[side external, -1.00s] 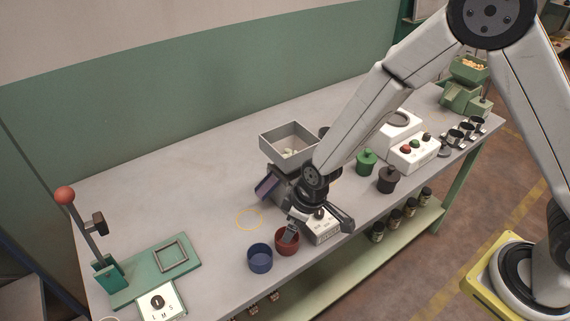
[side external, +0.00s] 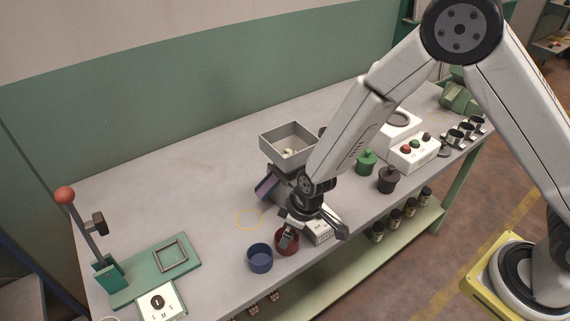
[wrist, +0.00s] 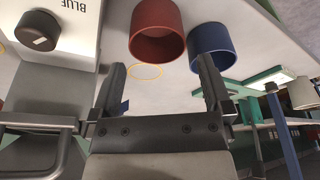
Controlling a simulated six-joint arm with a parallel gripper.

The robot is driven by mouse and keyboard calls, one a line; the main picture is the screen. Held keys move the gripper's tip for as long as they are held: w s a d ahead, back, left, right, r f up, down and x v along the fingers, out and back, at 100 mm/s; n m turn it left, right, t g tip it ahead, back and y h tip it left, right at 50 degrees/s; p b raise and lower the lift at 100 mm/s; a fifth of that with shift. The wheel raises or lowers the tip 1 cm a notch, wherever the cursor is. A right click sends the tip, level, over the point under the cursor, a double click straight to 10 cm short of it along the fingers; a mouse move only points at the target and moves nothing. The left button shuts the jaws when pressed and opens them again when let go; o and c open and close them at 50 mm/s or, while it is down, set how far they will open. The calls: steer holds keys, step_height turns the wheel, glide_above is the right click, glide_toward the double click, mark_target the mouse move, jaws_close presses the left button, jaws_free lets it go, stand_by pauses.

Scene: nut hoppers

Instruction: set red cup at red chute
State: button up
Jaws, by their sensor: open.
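The red cup (side external: 289,248) stands upright on the bench, close to the blue cup (side external: 260,259). In the wrist view the red cup (wrist: 157,35) is beyond and above the gap between my fingers, with the blue cup (wrist: 213,48) to its right. My gripper (wrist: 161,68) is open, with nothing between its fingers. In the side view one finger overlaps the red cup's rim; I cannot tell whether they touch. A purple-blue chute (side external: 266,187) sticks out under the grey hopper (side external: 290,142). No red chute is visible; my arm hides part of the hopper stand.
A yellow ring (side external: 248,219) marks bare bench left of the chute. A green lever press (side external: 150,272) stands at left. Green and dark lidded pots stand right.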

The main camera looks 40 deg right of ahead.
steer(key=shift+x, duration=2.4)
steer(key=shift+d, duration=0.15)
steer(key=c, duration=1.1)
steer(key=shift+r, duration=0.1)
steer(key=shift+r, duration=1.3)
steer(key=shift+s+d+r, duration=0.8)
steer(key=shift+s+r, duration=0.9)
steer(key=shift+s, duration=0.5)
steer(key=shift+s+d+r, duration=0.8)
steer(key=shift+s+r, duration=0.85)
steer(key=shift+s, duration=0.55)
steer(key=shift+s+d+r, duration=0.8)
steer(key=shift+s+r, duration=0.9)
steer(key=shift+s, duration=0.5)
